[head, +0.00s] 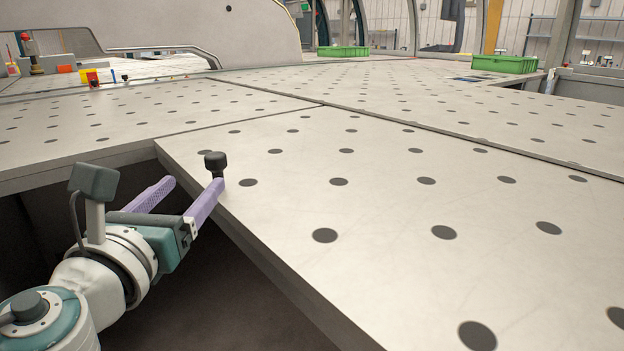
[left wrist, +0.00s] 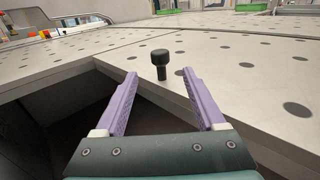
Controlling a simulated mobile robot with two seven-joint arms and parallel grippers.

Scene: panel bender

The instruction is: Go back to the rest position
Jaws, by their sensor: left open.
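My left gripper (head: 193,183) reaches in from the lower left of the head view, at the near edge of the perforated table. Its two purple fingers are apart, with nothing held between them. In the left wrist view the fingers (left wrist: 160,74) spread to either side of a black knob-headed piece (left wrist: 160,57). This piece stands upright on the table near its edge, just beyond the fingertips. In the head view the black piece (head: 215,160) shows behind one fingertip, which hides its lower part; I cannot tell whether they touch. My right gripper is not in view.
The pale perforated table (head: 385,215) fills the right, with a dark gap below its near edge. Green bins (head: 505,64) stand at the back. A yellow-and-red item (head: 91,78) and other small parts lie at the far left. The table's middle is clear.

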